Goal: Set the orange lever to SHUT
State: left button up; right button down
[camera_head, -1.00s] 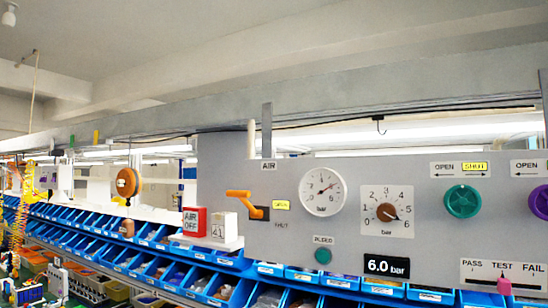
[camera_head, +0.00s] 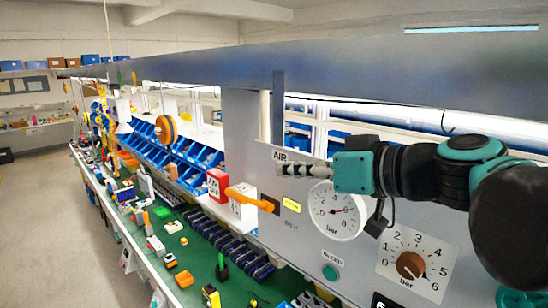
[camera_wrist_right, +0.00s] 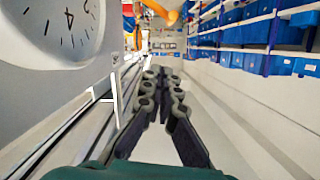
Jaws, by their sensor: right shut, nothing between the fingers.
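The orange lever (camera_head: 245,198) sticks out to the left from its dark mount on the grey panel (camera_head: 245,130) in the head view. Beside it is a yellow label (camera_head: 291,205), with a plain grey label (camera_head: 291,224) below; their words are too small to read surely now. My right gripper (camera_head: 281,168) is shut and empty, pointing left, up and right of the lever and apart from it in the picture. In the right wrist view its fingers (camera_wrist_right: 163,80) are together, and an orange piece, likely the lever (camera_wrist_right: 165,10), shows at the top edge. My left gripper is out of view.
A red block (camera_head: 217,185) and a white block (camera_head: 243,212) stand close by the lever. A round gauge (camera_head: 337,211) and a brown knob (camera_head: 410,265) are on the panel below my right arm. Blue bins (camera_head: 190,150) line the wall behind.

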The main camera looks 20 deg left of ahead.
jog(key=p, duration=0.2)
send_over(246, 196)
jog(key=w, duration=0.1)
jog(key=f, duration=0.5)
jog(key=shift+s, duration=0.2)
jog(key=shift+s+f+p, duration=0.2)
jog(key=shift+f+p, duration=0.05)
jog(key=shift+p, duration=0.05)
jog(key=shift+w+a, duration=0.1)
jog(key=shift+w, duration=0.1)
jog(key=shift+s, duration=0.1)
